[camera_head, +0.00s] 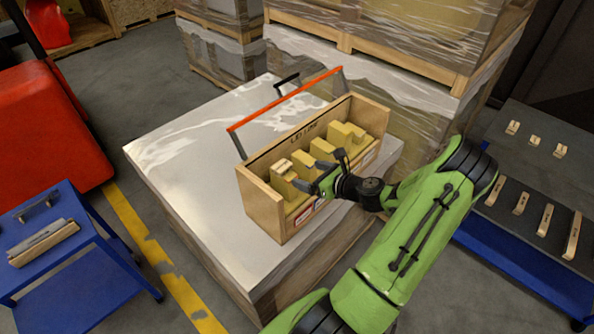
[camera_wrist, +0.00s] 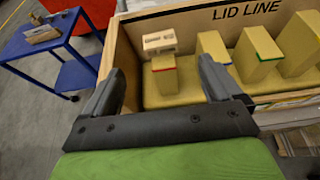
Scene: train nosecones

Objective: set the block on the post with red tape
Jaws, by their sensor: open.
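The pale wooden block (camera_wrist: 159,40), with dark marks on its side, is at the top of the leftmost post in the open wooden box. That post (camera_wrist: 164,80) has red tape along its front top edge. In the head view the block (camera_head: 284,165) appears to rest there, level; the exact contact is hard to tell. My gripper (camera_head: 329,172) is open and empty at the box's front side. In the wrist view its fingers (camera_wrist: 160,82) stand apart on either side of the red-taped post, with the block seen beyond them.
Other yellow posts, including a green-taped one (camera_wrist: 258,52), stand to the right in the box (camera_head: 262,208), marked LID LINE. A red-barred handle (camera_head: 285,99) rises behind it. The wrapped pallet top (camera_head: 190,160) is clear at left. Blue carts (camera_head: 75,270) stand at both sides.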

